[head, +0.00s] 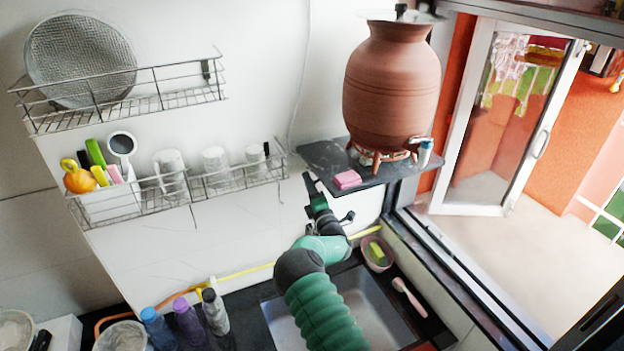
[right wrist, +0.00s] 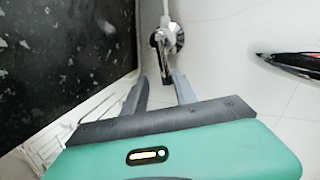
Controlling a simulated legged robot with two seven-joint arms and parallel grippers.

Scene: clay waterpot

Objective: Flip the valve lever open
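In the right wrist view, a chrome wall fitting with a lever-like metal part (right wrist: 161,52) and a round mount stands just beyond my fingertips. The lever part's lower end lies near the gap between the fingers; I cannot tell whether it touches either. My right gripper (right wrist: 158,82) is open and appears empty. In the head view my right gripper (head: 311,184) is raised near the wall, left of the dark shelf; the fitting is not clear there. A clay waterpot (head: 392,88) with a small blue-and-white tap (head: 424,152) stands upright on that shelf. My left gripper is not in view.
The dark stone shelf (head: 325,160) holds a pink sponge (head: 347,180) and lies close right of my gripper. Wire racks (head: 150,98) hang at left. Below are a sink (head: 378,305) and several bottles (head: 187,322). An open window (head: 500,120) is at right.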

